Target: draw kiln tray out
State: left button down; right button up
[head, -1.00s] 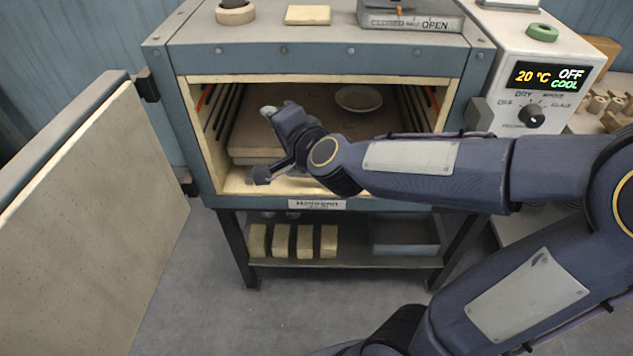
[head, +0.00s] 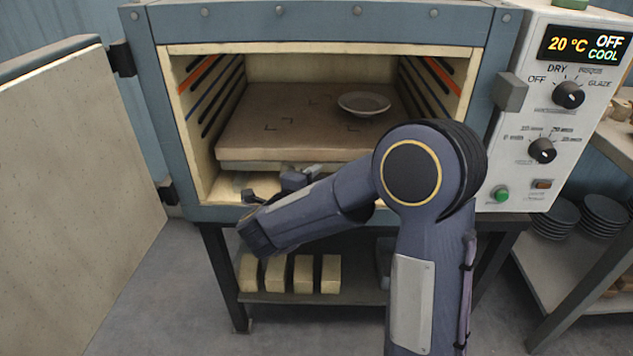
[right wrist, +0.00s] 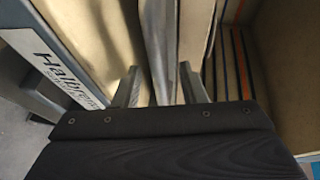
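The kiln tray (head: 240,140) is a flat brownish slab inside the open kiln, with a pale front edge. A small pale plate (head: 363,103) sits on it toward the back right. My right gripper (head: 280,184) is at the kiln mouth, just below and in front of the tray's front edge. In the right wrist view its two fingers (right wrist: 158,85) are spread apart. A greyish strip (right wrist: 158,45), apparently the tray's edge, runs between them with gaps visible. Contact cannot be told. My left gripper is out of view.
The kiln door (head: 75,170) stands swung open to the left. Slotted side walls flank the tray. The control panel (head: 570,110) reads 20 °C, OFF, COOL. Several pale blocks (head: 302,274) sit on the shelf below. Stacked dark plates (head: 603,215) stand at the right. Floor in front left is clear.

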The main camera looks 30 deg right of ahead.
jog(key=shift+x, duration=0.85)
grip_shut()
